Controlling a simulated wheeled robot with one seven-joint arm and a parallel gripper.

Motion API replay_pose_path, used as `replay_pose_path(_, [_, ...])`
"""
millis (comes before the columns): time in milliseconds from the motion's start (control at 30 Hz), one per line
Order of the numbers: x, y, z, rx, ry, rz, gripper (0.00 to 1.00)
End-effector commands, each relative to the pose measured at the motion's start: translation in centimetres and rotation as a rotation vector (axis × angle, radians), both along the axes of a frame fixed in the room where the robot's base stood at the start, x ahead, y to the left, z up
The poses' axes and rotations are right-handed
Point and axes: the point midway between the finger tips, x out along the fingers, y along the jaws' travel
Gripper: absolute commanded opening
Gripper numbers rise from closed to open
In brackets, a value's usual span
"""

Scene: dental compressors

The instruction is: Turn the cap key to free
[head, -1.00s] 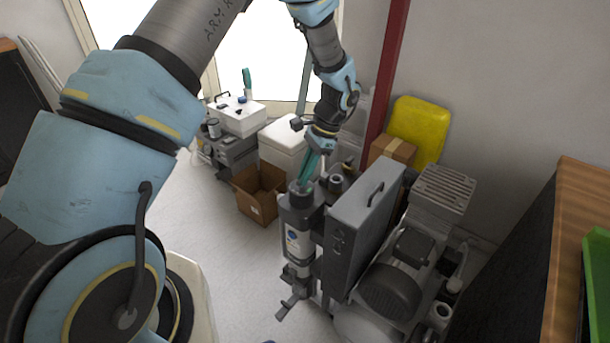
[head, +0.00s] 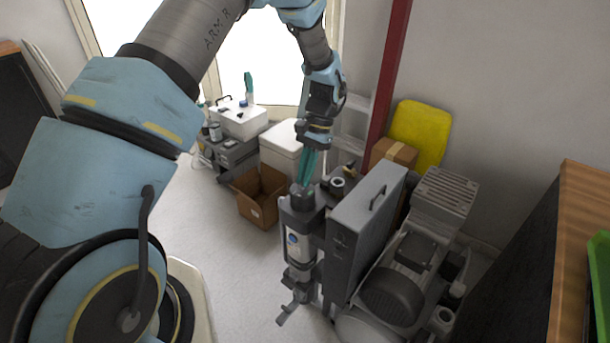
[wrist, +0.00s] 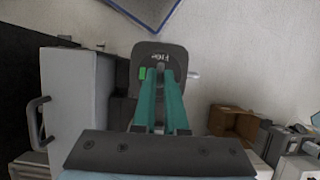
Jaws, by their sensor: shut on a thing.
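The dark grey cap (wrist: 147,53) lies under my fingertips in the wrist view. It has rounded corners, pale lettering and a small green mark on its left side. In the head view it tops an upright grey cylinder unit (head: 300,247) beside the compressor. My gripper (head: 303,184) points down onto the cap from above. Its teal fingers also show in the wrist view (wrist: 160,74), shut on the key at the middle of the cap. The key is mostly hidden between the fingertips.
A grey box with a handle (head: 361,235) stands close to the right of the cylinder unit, with the compressor motor (head: 393,292) beyond it. An open cardboard box (head: 258,207) sits behind on the left. The floor (head: 235,270) left of the unit is clear.

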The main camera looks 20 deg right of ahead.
Motion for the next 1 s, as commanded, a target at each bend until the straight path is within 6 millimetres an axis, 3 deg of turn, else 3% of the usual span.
replay_pose_path(300, [0.0, 0.2, -0.1, 0.003, 0.001, 0.002, 0.00])
replay_pose_path(333, [0.0, 0.2, -0.1, 0.003, 0.001, 0.002, 0.11])
replay_pose_path(600, [0.0, 0.1, 0.0, 0.002, 0.001, 0.001, 0.41])
replay_pose_path(867, [0.0, 0.0, 0.1, 0.000, 0.000, 0.000, 0.41])
replay_pose_path(1000, [0.3, -0.4, 1.0, -0.001, -0.002, 0.001, 0.41])
